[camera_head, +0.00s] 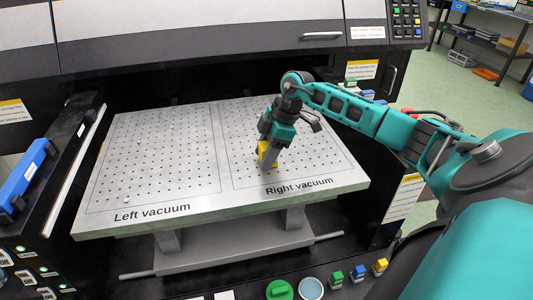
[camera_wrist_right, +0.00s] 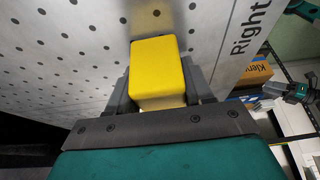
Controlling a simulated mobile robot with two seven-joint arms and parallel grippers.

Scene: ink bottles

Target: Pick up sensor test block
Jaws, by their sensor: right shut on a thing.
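A yellow block (camera_wrist_right: 158,68) sits between the two fingers of my right gripper (camera_wrist_right: 158,98) in the right wrist view, and the fingers are shut on it. In the head view the right gripper (camera_head: 268,163) points down over the right part of the perforated plate (camera_head: 225,195), and the yellow block (camera_head: 264,149) shows partly behind its fingers. I cannot tell whether the block touches the plate. My left gripper is not in view.

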